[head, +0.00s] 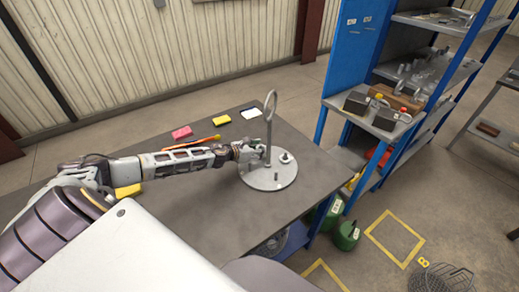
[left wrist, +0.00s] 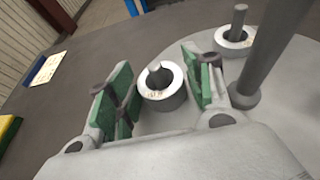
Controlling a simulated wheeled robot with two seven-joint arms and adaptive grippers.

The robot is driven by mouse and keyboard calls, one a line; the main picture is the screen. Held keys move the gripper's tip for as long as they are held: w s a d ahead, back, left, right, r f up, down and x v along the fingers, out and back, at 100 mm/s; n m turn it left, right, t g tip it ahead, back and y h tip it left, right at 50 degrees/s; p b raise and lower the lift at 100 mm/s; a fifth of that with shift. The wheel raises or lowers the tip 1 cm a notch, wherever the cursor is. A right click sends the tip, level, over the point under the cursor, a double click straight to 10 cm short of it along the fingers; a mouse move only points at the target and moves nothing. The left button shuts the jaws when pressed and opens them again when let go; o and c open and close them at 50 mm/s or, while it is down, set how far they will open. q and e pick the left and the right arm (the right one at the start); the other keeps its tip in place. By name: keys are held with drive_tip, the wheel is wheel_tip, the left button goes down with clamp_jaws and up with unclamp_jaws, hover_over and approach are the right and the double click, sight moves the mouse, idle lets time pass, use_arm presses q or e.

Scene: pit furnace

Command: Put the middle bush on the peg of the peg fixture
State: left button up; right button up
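The peg fixture is a round grey plate (head: 258,182) with a tall post ending in a ring (head: 270,106), on the table. My left gripper (head: 250,150) is low over its left part. In the left wrist view the green-padded fingers (left wrist: 160,72) stand apart, one on each side of a short silver bush (left wrist: 164,101). A second bush (left wrist: 232,45) sits around a peg (left wrist: 239,20) beyond the post. A bare peg (head: 277,176) stands near the front edge. My right gripper is out of view.
The dark table (head: 200,215) carries a pink block (head: 182,132), a yellow block (head: 221,120) and a pale pad (head: 251,113) behind my left arm. A blue shelf rack (head: 385,120) stands right. The table's front is clear.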

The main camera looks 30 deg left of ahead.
use_arm(q)
drive_tip(key=shift+r, duration=0.15)
drive_tip(key=shift+s, duration=0.1)
drive_tip(key=shift+v, duration=0.8)
drive_tip(key=shift+b+v, duration=0.7)
drive_tip(key=shift+v, duration=2.6)
drive_tip(key=shift+s+a+r, duration=0.1)
drive_tip(key=shift+s+a, duration=0.05)
drive_tip(key=shift+s, duration=0.15)
drive_tip(key=shift+p+v, duration=0.55)
drive_tip(key=shift+v, duration=0.85)
drive_tip(key=shift+r, duration=0.1)
